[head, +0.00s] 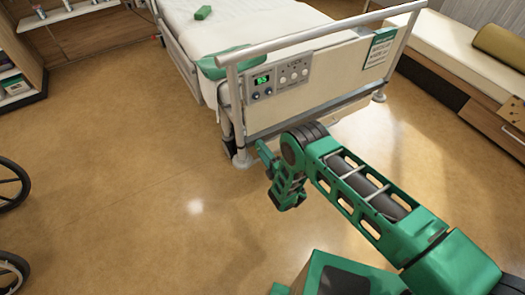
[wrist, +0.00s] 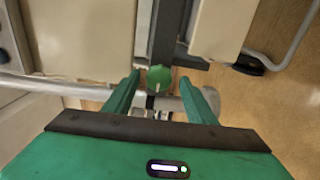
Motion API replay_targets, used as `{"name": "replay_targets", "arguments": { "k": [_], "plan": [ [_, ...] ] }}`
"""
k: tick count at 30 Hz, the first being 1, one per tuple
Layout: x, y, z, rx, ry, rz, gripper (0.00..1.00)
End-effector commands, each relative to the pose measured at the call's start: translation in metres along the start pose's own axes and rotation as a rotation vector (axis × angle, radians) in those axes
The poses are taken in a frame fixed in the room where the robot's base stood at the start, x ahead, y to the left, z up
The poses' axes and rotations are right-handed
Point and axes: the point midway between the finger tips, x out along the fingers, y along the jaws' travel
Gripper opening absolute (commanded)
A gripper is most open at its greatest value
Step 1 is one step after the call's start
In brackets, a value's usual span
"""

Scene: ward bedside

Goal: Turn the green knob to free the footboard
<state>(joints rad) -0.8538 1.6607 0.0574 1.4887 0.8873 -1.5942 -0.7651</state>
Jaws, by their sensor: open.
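The green knob (wrist: 159,78) shows in the wrist view as a small round knob with a pale mark, on a dark bar below the footboard. My gripper (wrist: 160,84) is open, with one green finger on each side of the knob in the picture and a gap to both. I cannot tell whether the fingertips reach as deep as the knob. In the head view the footboard (head: 325,88) is a cream panel under a grey rail, upright at the bed's end. My arm reaches to its lower left corner, and I cannot make out the knob there.
A control panel (head: 277,77) with a green display is on the footboard. A bench with a cushion (head: 499,45) stands at the right. Wheels (head: 8,185) show at the left edge. The floor (head: 130,160) left of the bed is clear.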

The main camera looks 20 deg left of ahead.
Motion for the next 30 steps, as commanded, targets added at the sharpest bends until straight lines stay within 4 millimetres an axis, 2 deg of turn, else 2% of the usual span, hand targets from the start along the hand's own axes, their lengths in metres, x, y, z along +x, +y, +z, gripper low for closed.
{"name": "replay_targets", "arguments": {
  "k": [12, 18, 23, 30],
  "plan": [
    [-0.068, -0.002, 0.001, 0.005, -0.003, -0.004, 0.51],
    [-0.093, -0.002, 0.000, 0.005, 0.000, -0.003, 0.51],
    [-0.100, -0.001, -0.001, 0.003, 0.001, -0.002, 0.51],
    [-0.101, -0.001, -0.001, 0.003, 0.002, -0.001, 0.51]
  ]
}}
